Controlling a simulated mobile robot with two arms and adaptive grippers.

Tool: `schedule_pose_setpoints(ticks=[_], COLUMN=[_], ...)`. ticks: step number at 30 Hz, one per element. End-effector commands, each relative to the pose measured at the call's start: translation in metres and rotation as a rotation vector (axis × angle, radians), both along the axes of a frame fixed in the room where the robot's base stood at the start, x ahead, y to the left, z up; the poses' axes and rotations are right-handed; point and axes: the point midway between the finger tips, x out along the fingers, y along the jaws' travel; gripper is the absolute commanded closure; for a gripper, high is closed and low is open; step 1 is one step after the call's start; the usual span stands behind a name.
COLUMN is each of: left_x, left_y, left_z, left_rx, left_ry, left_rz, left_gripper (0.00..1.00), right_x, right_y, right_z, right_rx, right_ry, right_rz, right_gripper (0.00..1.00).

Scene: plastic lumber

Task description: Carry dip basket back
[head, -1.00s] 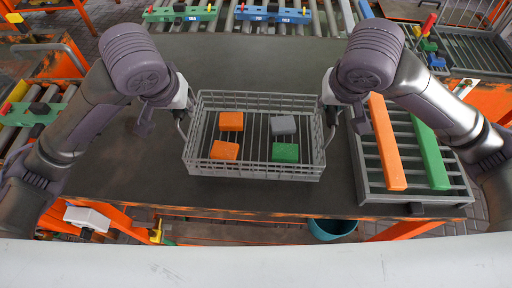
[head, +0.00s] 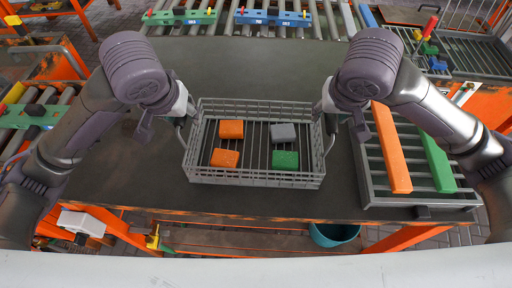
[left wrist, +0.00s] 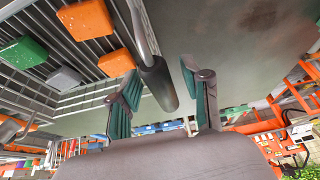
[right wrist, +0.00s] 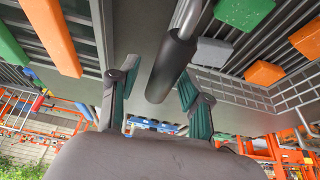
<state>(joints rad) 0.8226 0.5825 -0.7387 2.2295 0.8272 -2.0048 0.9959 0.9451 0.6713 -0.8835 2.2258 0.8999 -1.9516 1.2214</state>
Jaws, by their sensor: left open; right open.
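The grey wire dip basket (head: 253,180) sits on the dark table with two orange blocks (head: 231,129), a grey block (head: 283,132) and a green block (head: 285,159) inside. My left gripper (head: 165,125) is open at the basket's left side. In the left wrist view, the dark handle grip (left wrist: 158,85) lies between its spread green-padded fingers, with visible gaps. My right gripper (head: 343,125) is open at the right side. In the right wrist view, the other dark handle grip (right wrist: 168,72) shows between its spread fingers. I cannot tell whether either grip is touched.
A grey slatted rack (head: 420,201) with a long orange bar (head: 391,150) and a long green bar (head: 438,160) stands close to the right. The dark table (head: 265,65) is clear behind the basket. A roller conveyor with green and blue pieces is at the back.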

Motion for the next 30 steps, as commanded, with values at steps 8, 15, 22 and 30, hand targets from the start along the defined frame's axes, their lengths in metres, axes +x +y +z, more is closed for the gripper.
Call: schedule_pose_setpoints(ticks=[8, 15, 22, 30], left_x=[-0.012, -0.028, -0.04, -0.045], left_y=[0.002, 0.003, 0.004, 0.004], left_z=[0.035, 0.074, 0.1, 0.108], left_rx=[0.003, 0.003, 0.003, 0.002], left_ry=[-0.009, -0.007, -0.003, 0.0], left_rz=[0.001, 0.002, 0.001, 0.003], left_gripper=[0.52, 0.52, 0.52, 0.52], right_x=[0.0, 0.0, 0.0, -0.002], right_y=[0.0, 0.001, 0.001, 0.001], right_z=[0.0, 0.0, 0.0, 0.008], right_rx=[0.001, 0.001, 0.001, 0.003], right_ry=[0.0, 0.0, 0.0, -0.003], right_rz=[0.001, 0.002, 0.002, 0.001], right_gripper=[0.52, 0.52, 0.52, 0.52])
